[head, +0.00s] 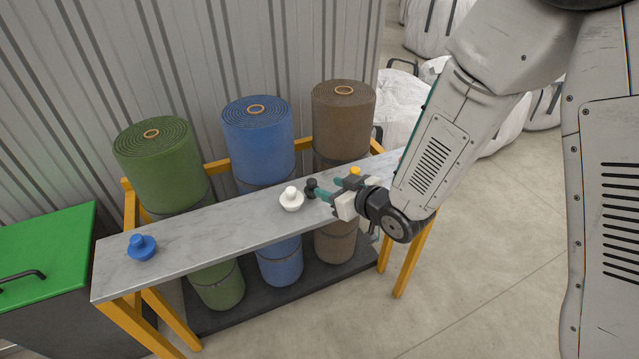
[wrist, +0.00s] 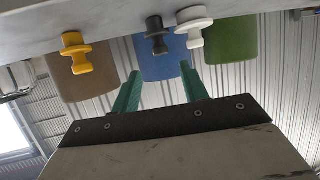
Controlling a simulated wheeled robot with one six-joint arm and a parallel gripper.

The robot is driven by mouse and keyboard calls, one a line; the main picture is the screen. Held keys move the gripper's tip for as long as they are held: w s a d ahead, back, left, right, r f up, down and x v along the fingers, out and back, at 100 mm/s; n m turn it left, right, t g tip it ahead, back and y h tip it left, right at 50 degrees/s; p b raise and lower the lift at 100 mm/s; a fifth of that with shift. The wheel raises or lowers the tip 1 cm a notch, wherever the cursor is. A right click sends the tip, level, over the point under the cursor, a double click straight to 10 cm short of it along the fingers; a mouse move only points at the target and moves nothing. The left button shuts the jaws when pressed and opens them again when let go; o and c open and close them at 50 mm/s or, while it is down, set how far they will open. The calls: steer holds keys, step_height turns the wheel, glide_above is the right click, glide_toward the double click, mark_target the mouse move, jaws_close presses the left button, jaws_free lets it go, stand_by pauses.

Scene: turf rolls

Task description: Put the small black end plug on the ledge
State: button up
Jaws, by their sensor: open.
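The small black end plug (head: 311,188) stands on the grey ledge (head: 215,228), close to the right of the white plug (head: 291,199). In the wrist view, which looks upside down, the black plug (wrist: 156,36) sits beyond the fingertips, roughly in line with the gap between them. My gripper (head: 329,188) is open, with its teal fingers (wrist: 160,74) apart and nothing between them. Its fingertips are just right of the black plug in the head view; I cannot tell whether they touch it.
A yellow plug (head: 355,171) stands behind my gripper, and a blue plug (head: 142,247) stands near the ledge's left end. Green (head: 160,170), blue (head: 259,145) and brown (head: 343,115) turf rolls stand behind the ledge. The ledge between the blue and white plugs is clear.

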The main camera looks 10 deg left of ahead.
steer(key=v, duration=0.3)
steer(key=shift+s+d+r, duration=0.2)
steer(key=shift+s+d, duration=0.05)
steer(key=shift+s, duration=0.05)
steer(key=s+d+r+m+g+h, duration=0.1)
steer(key=d+r+m+h, duration=0.25)
steer(key=d+r, duration=0.45)
steer(key=s+d+r+m+g+h, duration=0.1)
steer(key=s+d+r+m+h, duration=0.3)
steer(key=d, duration=0.8)
steer(key=s+d+r+m+g+h, duration=0.1)
steer(key=s+d+r+g, duration=0.2)
steer(key=s, duration=0.7)
steer(key=s+d+r+g+h, duration=0.1)
steer(key=s+d+r+g, duration=0.2)
steer(key=s, duration=0.7)
steer(key=shift+d+r+m, duration=0.35)
steer(key=shift+d+r, duration=0.4)
steer(key=shift+r, duration=0.05)
